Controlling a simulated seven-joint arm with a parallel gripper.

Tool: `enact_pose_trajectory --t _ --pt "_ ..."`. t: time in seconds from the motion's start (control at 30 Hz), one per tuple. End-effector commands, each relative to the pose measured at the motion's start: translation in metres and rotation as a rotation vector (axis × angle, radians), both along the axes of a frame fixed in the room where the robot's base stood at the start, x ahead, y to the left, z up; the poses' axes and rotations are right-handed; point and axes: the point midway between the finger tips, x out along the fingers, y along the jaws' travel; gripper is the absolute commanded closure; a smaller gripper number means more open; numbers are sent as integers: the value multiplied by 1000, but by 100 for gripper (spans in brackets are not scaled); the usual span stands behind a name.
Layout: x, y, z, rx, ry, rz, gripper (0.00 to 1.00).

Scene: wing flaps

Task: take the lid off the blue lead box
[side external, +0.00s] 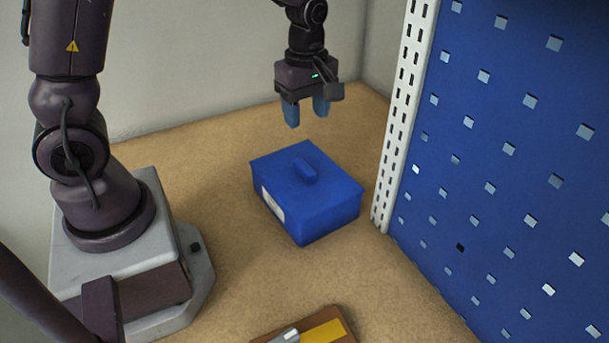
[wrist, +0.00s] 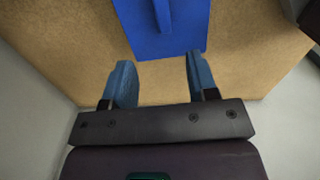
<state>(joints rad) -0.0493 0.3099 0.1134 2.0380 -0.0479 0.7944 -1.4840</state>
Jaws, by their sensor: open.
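The blue lead box (side external: 297,212) stands on the tan work surface in the side view, with a white label on its left face. Its blue lid (side external: 325,178) sits on top and has a raised oblong handle (side external: 305,171) in the middle. In the wrist view the lid (wrist: 183,38) shows at the top edge, with part of the handle (wrist: 162,14); the rest is cut off. My gripper (side external: 306,112) is above and behind the box, apart from it, its blue fingers pointing down. In the wrist view my gripper (wrist: 160,80) is open, with nothing between the fingers.
A blue pegboard (side external: 500,150) with a white slotted edge post (side external: 405,115) rises to the right of the box. A brown tray (side external: 335,318) holding a yellow item and a grey item lies at the front. The tan surface (side external: 230,235) left of the box is clear.

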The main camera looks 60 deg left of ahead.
Motion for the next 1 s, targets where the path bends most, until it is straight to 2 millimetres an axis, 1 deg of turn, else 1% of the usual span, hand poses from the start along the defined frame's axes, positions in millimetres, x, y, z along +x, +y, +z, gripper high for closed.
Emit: enact_pose_trajectory --t 0.1,0.3,0.57,0.8,0.9,1.0 --pt "-2 0 -23 -2 8 0 47" --pt "-1 0 -58 -2 6 -2 47" --pt "-2 0 -78 -1 5 -2 47" --pt "-5 -1 -113 -2 6 -3 47" --pt "-5 -1 -120 -1 3 -4 47" --pt "-4 -1 -122 -1 2 -4 47"
